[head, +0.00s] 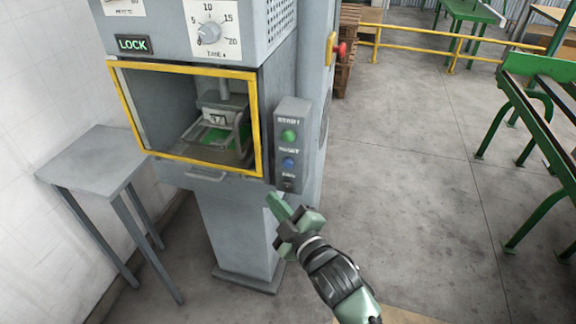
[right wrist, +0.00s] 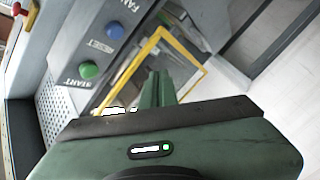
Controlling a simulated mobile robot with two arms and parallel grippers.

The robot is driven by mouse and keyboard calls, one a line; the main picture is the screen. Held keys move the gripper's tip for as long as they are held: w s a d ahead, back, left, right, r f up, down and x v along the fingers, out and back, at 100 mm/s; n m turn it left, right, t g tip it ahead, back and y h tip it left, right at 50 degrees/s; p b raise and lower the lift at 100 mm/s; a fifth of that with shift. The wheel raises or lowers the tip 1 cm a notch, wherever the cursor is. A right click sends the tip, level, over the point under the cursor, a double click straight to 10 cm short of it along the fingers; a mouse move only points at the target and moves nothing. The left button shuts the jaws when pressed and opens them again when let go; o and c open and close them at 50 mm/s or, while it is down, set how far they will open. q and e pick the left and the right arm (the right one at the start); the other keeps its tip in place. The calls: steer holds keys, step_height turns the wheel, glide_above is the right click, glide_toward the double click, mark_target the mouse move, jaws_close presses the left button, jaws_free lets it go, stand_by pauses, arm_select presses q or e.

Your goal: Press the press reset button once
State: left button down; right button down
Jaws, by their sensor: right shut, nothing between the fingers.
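The press (head: 232,225) is a grey machine with a yellow-framed window (head: 255,120) and a lit LOCK sign (head: 132,44). A control box (head: 292,112) on its right side carries a green START button (head: 289,136) and a blue RESET button (head: 288,162). In the right wrist view the blue RESET button (right wrist: 114,31) and green START button (right wrist: 90,70) both show. My right gripper (head: 275,203) is shut and empty, below the control box in the head view and apart from the RESET button. Its closed fingers also show in the right wrist view (right wrist: 156,88). My left gripper is out of view.
A small grey table (head: 95,160) stands left of the press. Green-legged conveyor frames (head: 540,95) stand at the right. A yellow railing (head: 420,42) and wooden pallets (head: 348,40) are behind. The floor between the press and the conveyors is clear.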

mark_target(288, 163)
steer(key=w+d+b, duration=0.2)
steer(key=w, duration=0.6)
steer(key=shift+w+d+b, duration=0.2)
steer(key=shift+d+b, duration=0.2)
stand_by(1.9)
steer(key=shift+w+d, duration=0.15)
steer(key=shift+w, duration=0.25)
steer(key=shift+w+d, duration=0.15)
steer(key=shift+w, duration=0.3)
stand_by(0.9)
steer(key=shift+s+a+p, duration=0.25)
steer(key=shift+s+p, duration=0.3)
steer(key=shift+s, duration=0.35)
